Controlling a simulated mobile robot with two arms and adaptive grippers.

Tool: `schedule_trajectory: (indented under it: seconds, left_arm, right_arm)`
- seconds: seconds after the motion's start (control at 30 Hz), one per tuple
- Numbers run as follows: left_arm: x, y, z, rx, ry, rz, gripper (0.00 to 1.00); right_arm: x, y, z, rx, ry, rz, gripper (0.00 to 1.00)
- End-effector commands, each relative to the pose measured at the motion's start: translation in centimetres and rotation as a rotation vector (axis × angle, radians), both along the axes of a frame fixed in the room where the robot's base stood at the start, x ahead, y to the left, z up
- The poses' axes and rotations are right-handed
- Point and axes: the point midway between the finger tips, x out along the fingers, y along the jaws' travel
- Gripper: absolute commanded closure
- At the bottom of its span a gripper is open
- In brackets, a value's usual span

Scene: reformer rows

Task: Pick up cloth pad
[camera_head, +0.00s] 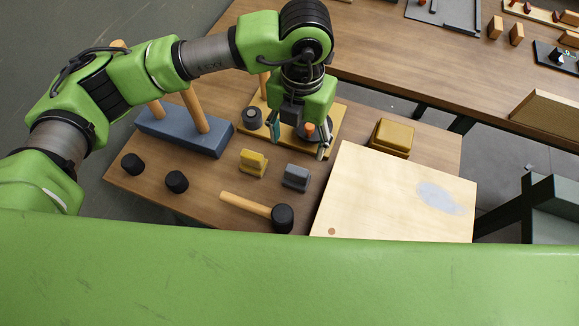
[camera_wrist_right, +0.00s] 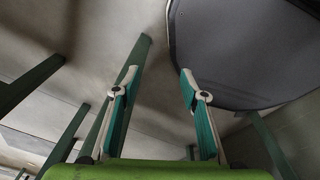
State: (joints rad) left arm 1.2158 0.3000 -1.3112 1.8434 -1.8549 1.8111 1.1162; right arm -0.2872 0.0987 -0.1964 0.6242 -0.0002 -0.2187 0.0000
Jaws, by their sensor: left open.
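A thick ochre-yellow pad (camera_head: 391,137), which looks like the cloth pad, lies at the back right of the small wooden table, behind a pale board (camera_head: 385,205). I cannot tell its material for sure. My left gripper (camera_head: 301,142) points down with its fingers apart, left of the pad and not touching it. It hangs over a yellow base (camera_head: 331,125) with a round piece with an orange top (camera_head: 309,128) between the fingers. In the right wrist view my right gripper (camera_wrist_right: 159,75) is open and empty, away from the table items.
A blue-grey block with wooden pegs (camera_head: 180,133), black knobs (camera_head: 176,181), a yellow block (camera_head: 253,162), a grey block (camera_head: 296,177) and a mallet (camera_head: 258,208) share the table. The pale board has a whitish patch (camera_head: 438,197). A longer table (camera_head: 430,65) stands behind.

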Motion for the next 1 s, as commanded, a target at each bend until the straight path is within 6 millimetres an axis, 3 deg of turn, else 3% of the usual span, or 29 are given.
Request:
schedule_trajectory:
  seconds: [0.17,0.43,0.7,1.0]
  left_arm:
    - [0.2,-0.1,-0.7,-0.012,-0.009,0.042,0.4]
    - [0.1,0.0,-5.9,-0.01,-0.008,0.04,0.4]
    - [0.1,-0.1,-8.5,-0.012,-0.01,0.038,0.4]
    - [-0.2,-0.7,-12.4,-0.01,-0.008,0.039,0.4]
  right_arm:
    - [-0.6,0.9,0.5,0.01,0.007,-0.003,0.6]
    - [-2.4,2.7,1.8,0.03,0.032,-0.002,0.6]
    - [-1.8,1.9,2.3,0.021,0.025,0.0,0.6]
    - [-1.2,1.3,4.7,0.014,0.015,-0.004,0.6]
